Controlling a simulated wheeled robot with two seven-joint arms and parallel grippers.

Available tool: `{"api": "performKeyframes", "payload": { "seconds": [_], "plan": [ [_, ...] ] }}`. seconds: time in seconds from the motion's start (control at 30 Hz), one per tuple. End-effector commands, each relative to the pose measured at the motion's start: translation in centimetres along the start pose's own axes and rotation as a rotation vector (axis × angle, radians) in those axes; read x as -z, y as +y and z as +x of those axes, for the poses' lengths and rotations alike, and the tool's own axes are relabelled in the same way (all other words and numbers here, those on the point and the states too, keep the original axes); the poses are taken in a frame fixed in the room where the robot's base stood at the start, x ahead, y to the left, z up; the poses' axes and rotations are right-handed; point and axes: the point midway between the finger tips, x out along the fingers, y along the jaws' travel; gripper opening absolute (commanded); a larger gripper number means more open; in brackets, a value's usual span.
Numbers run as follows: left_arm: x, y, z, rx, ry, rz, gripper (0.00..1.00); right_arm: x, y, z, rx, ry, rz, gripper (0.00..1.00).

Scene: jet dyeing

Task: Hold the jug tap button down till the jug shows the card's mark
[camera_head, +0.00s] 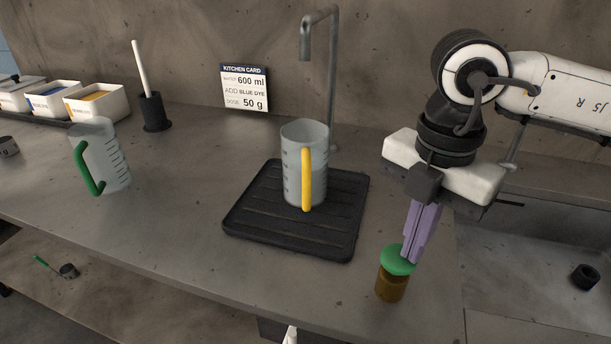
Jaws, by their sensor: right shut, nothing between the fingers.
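A clear jug with a yellow handle (290,165) stands upright on the black ribbed mat (245,222), under the grey tap (333,70). Its lower part looks darker, perhaps water; I cannot read the level. No stream shows below the spout. The kitchen card (245,88) leans on the back wall and reads 600 ml water, add blue dye, 50 g. The green button (394,258) sits on a brass base at the counter's front right. My right gripper (411,258) is shut and empty, pointing down, its fingertips at the button's right side, seemingly touching it. My left gripper is out of view.
A second jug with a green handle (98,155) stands at left. Dye bins (97,103) line the far left, beside a black holder with a white rod (152,112). A scoop (68,271) lies on a lower shelf. A lower recess lies at right.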

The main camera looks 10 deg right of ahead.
Motion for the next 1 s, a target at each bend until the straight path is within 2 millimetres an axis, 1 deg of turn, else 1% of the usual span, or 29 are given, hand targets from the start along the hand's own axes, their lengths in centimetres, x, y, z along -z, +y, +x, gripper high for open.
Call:
{"api": "performKeyframes", "payload": {
  "seconds": [0.17,0.3,0.5,0.57,0.7,0.77,1.0],
  "plan": [
    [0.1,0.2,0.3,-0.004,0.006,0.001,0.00,0.0,0.0,0.6,0.000,0.000,0.000,0.00],
    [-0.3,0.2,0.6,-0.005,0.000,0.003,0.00,0.0,0.0,1.0,0.001,0.000,0.000,0.00],
    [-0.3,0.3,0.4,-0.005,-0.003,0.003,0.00,0.0,0.0,0.8,0.001,0.000,0.000,0.00],
    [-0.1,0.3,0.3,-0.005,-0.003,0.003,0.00,0.0,0.0,0.5,0.001,0.000,0.000,0.00],
    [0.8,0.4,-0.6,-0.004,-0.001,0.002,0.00,0.1,0.0,-1.7,0.001,0.001,-0.001,0.00],
    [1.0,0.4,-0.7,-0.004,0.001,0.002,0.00,0.1,0.0,-2.3,0.001,0.002,-0.001,0.00],
    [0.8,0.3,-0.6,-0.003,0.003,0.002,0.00,0.0,0.0,-2.2,0.001,0.001,0.000,0.00]
  ]
}}
